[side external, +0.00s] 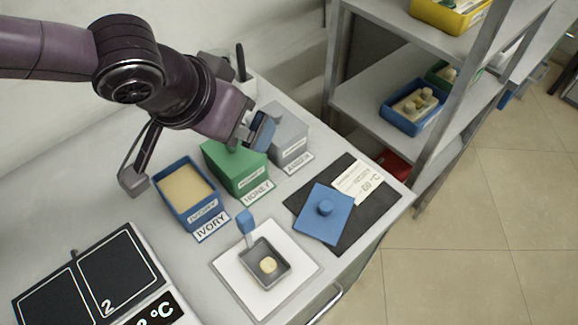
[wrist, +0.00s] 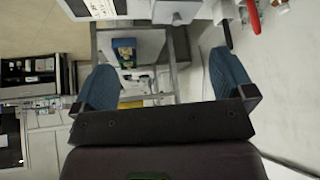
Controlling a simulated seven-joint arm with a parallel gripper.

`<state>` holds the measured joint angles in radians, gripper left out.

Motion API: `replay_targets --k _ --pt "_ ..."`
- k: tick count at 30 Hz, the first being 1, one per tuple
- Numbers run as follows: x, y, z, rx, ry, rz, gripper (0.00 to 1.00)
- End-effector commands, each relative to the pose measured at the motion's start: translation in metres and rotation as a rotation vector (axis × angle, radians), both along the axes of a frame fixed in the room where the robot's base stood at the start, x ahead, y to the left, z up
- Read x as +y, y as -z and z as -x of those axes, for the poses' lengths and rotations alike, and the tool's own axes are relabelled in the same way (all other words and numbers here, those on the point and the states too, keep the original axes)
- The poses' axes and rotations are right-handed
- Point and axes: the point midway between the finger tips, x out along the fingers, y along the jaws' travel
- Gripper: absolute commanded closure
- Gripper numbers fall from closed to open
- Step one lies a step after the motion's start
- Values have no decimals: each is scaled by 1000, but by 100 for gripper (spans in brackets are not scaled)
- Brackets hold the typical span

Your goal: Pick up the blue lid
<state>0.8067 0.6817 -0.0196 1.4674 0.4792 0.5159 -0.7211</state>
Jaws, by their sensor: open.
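The blue lid (side external: 325,213) is a flat square with a round knob on top. It lies on a black mat (side external: 363,226) at the right end of the bench in the side external view. My gripper (side external: 258,131) is above the green and grey boxes, up and to the left of the lid and well apart from it. In the wrist view my gripper's two blue fingers (wrist: 165,85) are spread wide with nothing between them. The lid cannot be made out in the wrist view.
An open blue IVORY box (side external: 185,192), a green HONEY box (side external: 235,168) and a grey AMBER box (side external: 290,138) stand in a row. A scoop (side external: 266,262) lies on a white sheet in front. A printed card (side external: 358,181) lies beside the lid. A shelf rack (side external: 385,112) stands behind right.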

Motion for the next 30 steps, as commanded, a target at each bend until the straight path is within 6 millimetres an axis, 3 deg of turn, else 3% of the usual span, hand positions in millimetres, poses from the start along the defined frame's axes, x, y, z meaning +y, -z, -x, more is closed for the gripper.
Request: replay_targets --k 1,3,6,9,13,21,30 --pt "-27 26 10 5 37 -1 0" --pt "-56 52 22 6 73 7 0" --pt "-85 79 38 7 111 19 0" --pt "-100 96 48 7 132 27 0" --pt "-108 109 48 9 139 30 0" --pt "-120 149 26 11 136 29 0" --pt "-127 167 16 9 138 29 0"
